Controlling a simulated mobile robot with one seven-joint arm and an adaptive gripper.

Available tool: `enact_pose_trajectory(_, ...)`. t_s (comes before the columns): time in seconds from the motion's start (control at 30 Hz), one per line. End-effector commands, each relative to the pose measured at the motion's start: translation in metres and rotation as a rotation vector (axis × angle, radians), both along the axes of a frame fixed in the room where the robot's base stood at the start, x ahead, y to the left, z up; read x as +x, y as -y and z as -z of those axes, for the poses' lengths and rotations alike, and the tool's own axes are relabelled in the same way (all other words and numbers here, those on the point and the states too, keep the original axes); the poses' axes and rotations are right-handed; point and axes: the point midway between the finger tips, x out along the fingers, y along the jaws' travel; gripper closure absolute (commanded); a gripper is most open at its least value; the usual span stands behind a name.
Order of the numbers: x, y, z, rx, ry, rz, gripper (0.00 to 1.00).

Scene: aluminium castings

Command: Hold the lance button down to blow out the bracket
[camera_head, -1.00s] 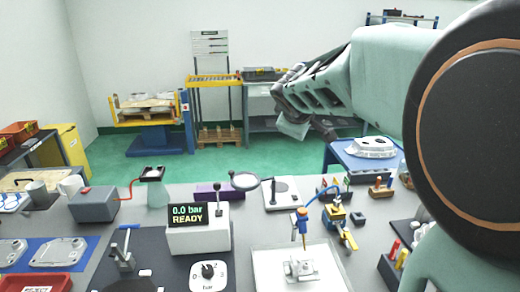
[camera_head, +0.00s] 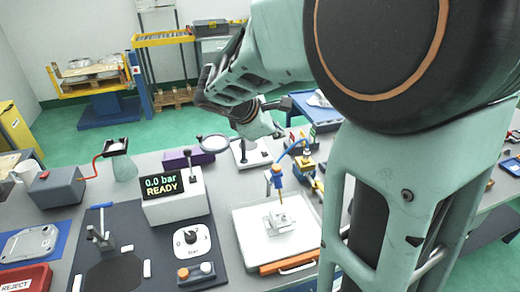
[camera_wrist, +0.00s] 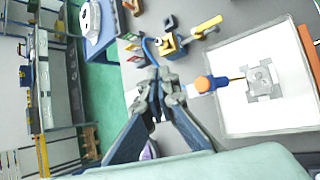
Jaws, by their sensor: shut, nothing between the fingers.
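The lance (camera_head: 276,175) hangs upright over the white tray, with a blue body and a thin nozzle pointing down. In the wrist view, its orange button (camera_wrist: 203,84) caps the blue body. The pale grey bracket (camera_head: 278,218) sits on the tray (camera_head: 245,232) under the nozzle; it also shows in the wrist view (camera_wrist: 262,80). My gripper (camera_head: 277,133) is above and behind the lance in the head view, apart from it. In the wrist view my gripper (camera_wrist: 160,78) has its fingertips together and empty, left of the orange button.
The pressure box (camera_head: 172,192) reads 0.0 bar READY, with a dial panel (camera_head: 192,240) in front. A blue hose and yellow fixture (camera_head: 305,165) stand beside the lance. A magnifier (camera_head: 214,142) and purple box (camera_head: 188,158) are behind.

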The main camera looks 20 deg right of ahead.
Motion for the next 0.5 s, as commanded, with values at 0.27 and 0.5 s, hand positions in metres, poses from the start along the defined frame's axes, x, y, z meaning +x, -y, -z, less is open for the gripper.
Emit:
enact_pose_trajectory(0.27,0.0,0.0,0.031,0.002,0.0,0.001,1.0)
enact_pose_trajectory(0.5,0.0,0.0,0.066,0.001,0.0,-0.001,1.0)
